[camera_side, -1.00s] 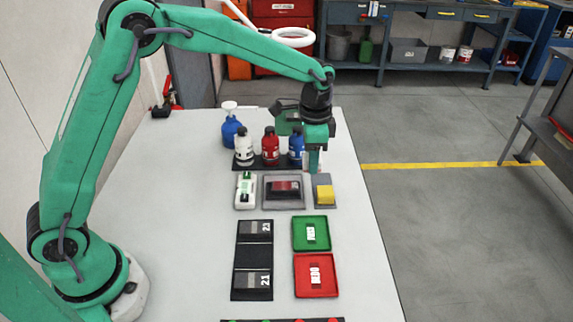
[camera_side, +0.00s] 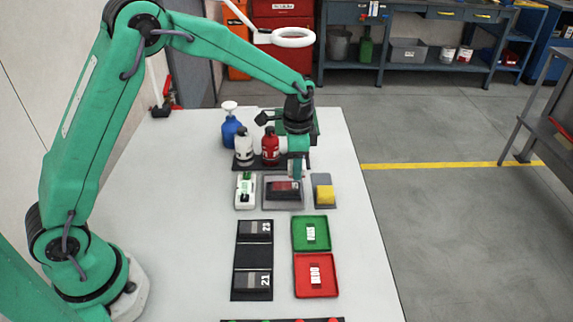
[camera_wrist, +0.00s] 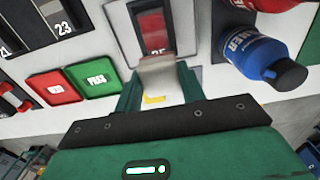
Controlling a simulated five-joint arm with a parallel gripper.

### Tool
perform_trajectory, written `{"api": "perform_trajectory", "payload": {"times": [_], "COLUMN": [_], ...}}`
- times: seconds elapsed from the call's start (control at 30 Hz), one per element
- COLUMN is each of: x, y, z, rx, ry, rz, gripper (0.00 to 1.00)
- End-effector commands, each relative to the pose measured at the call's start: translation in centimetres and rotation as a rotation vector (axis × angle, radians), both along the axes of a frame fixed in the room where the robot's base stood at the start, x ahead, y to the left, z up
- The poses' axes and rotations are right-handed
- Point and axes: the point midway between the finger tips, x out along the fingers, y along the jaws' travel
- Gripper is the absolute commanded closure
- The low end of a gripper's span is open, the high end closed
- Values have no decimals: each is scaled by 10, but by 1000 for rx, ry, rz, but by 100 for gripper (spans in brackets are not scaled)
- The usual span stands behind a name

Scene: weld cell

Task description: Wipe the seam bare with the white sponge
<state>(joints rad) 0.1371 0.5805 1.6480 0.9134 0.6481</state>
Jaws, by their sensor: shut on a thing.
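My gripper (camera_wrist: 160,82) is shut on the white sponge (camera_wrist: 160,72), which looks pale grey-beige between the green fingers in the wrist view. In the side view my gripper (camera_side: 297,172) is low over the far right part of the workpiece (camera_side: 283,189). The workpiece is a dark plate with a red coating, set in a grey fixture (camera_side: 270,206). Red also covers its middle strip in the wrist view (camera_wrist: 153,32). The sponge hides the plate's near end there, so I cannot tell whether it touches.
A yellow block (camera_side: 326,194) sits on a grey holder right of the fixture. White (camera_side: 244,146) and red (camera_side: 270,146) bottles stand behind; a blue bottle (camera_wrist: 262,58) stands close to my gripper. Green (camera_side: 311,232) and red (camera_side: 316,276) trays lie in front.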

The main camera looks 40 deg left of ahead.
Motion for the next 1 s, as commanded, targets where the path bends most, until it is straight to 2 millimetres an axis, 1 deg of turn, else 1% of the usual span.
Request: {"api": "perform_trajectory", "payload": {"times": [0.1,0.27,0.4,0.43,0.47,0.5,1.0], "x": [-1,0,-2,-3,-6,-9,-42], "y": [0,0,2,4,6,9,41], "z": [-12,-26,-44,-40,-41,-42,-42], "rx": [0,1,0,0,0,0,0], "ry": [3,2,3,-1,0,1,4], "rz": [0,0,1,2,1,1,2], "gripper": [79,79,79,78,82,82,82]}}
